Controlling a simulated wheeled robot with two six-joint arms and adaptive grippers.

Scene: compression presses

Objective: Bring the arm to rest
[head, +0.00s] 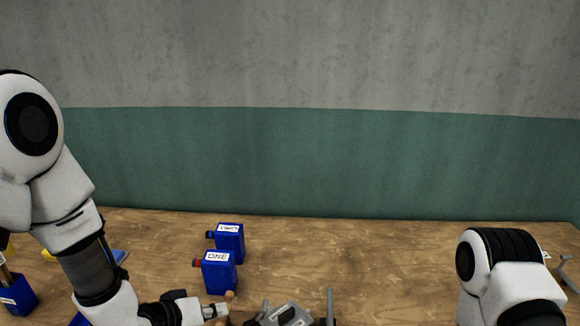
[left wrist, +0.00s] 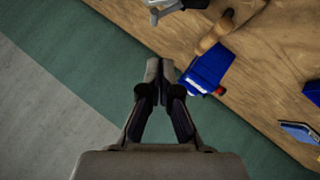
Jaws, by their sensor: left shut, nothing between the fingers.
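My left arm comes in from the left of the head view and bends down. Its gripper (head: 208,311) shows low in that view, partly cut by the bottom edge. In the left wrist view its fingers (left wrist: 158,72) are together with nothing between them. Two blue canisters stand on the table, labelled ONE (head: 217,273) and TWO (head: 231,242). A blue canister with a red cap (left wrist: 207,68) shows to the right of the fingertips in the left wrist view. My right arm shows at the lower right of the head view; its gripper is out of view.
A grey press-like device (head: 285,314) with a wooden handle (left wrist: 215,35) is at the table's near edge, close to the left gripper. A blue container (head: 17,297) stands at far left, and a grey tool (head: 565,270) lies at far right. The wooden table (head: 370,255) is clear right of the canisters.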

